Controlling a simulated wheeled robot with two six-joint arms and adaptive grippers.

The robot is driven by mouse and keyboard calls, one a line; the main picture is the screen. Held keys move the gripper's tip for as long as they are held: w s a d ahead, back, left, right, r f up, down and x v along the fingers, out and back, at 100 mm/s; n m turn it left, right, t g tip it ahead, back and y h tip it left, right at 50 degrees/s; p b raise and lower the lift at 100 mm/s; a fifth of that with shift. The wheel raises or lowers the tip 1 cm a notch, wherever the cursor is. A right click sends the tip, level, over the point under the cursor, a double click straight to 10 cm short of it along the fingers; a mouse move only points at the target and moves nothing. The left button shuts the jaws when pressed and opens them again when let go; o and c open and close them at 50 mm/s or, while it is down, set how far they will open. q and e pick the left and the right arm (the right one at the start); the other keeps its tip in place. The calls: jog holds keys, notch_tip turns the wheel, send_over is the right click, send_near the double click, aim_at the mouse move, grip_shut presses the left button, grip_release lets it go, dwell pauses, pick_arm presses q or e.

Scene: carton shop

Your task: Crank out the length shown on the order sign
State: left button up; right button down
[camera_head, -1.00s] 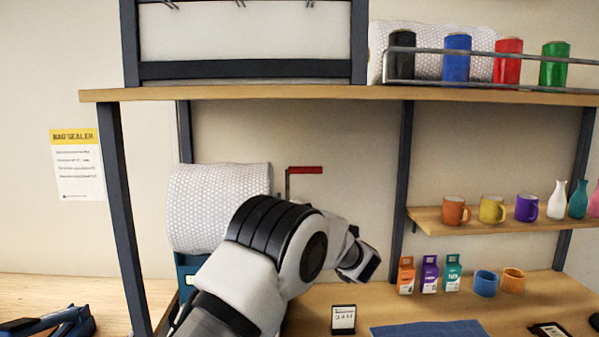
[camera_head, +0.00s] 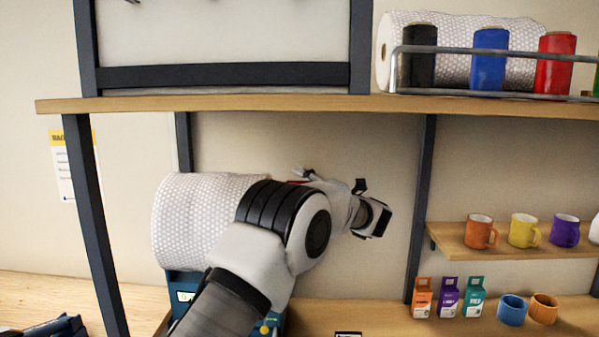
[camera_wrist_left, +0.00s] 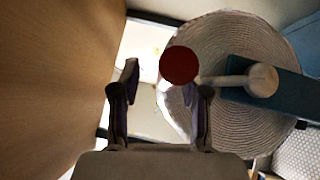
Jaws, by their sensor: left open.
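The bubble-wrap roll (camera_head: 195,225) sits on a blue dispenser (camera_head: 182,283) with a small lit display. In the left wrist view I face the roll's round end (camera_wrist_left: 228,45), with the crank's round red handle (camera_wrist_left: 179,64) and its pale hub (camera_wrist_left: 262,80) in front. My left gripper (camera_wrist_left: 163,82) is open, its fingers on either side below the handle, the right finger close to it. In the head view my left gripper (camera_head: 303,175) reaches left at the roll's end; the crank is mostly hidden. The order sign (camera_head: 347,334) shows only its top edge, so its text is unreadable.
A wooden shelf (camera_head: 250,105) runs above my arm, with a dark upright (camera_head: 420,210) to the right. Mugs (camera_head: 523,231) stand on a small shelf. Small boxes (camera_head: 447,298) and cups (camera_head: 512,309) stand on the counter.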

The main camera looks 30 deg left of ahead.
pick_arm(q)
jog(key=shift+w+a+f, duration=0.25)
jog(key=shift+w+a, duration=0.55)
jog(key=shift+a, duration=0.2)
jog(key=shift+w+f, duration=0.15)
jog(key=shift+w, duration=0.1)
jog(key=shift+s+d, duration=0.15)
jog(key=shift+c, duration=1)
jog(key=shift+s+r, duration=0.2)
jog(key=shift+r, duration=0.05)
grip_shut()
pick_arm(e)
jog(key=shift+w+r, duration=0.35)
jog(key=shift+r, duration=0.05)
jog(key=shift+f, duration=0.1)
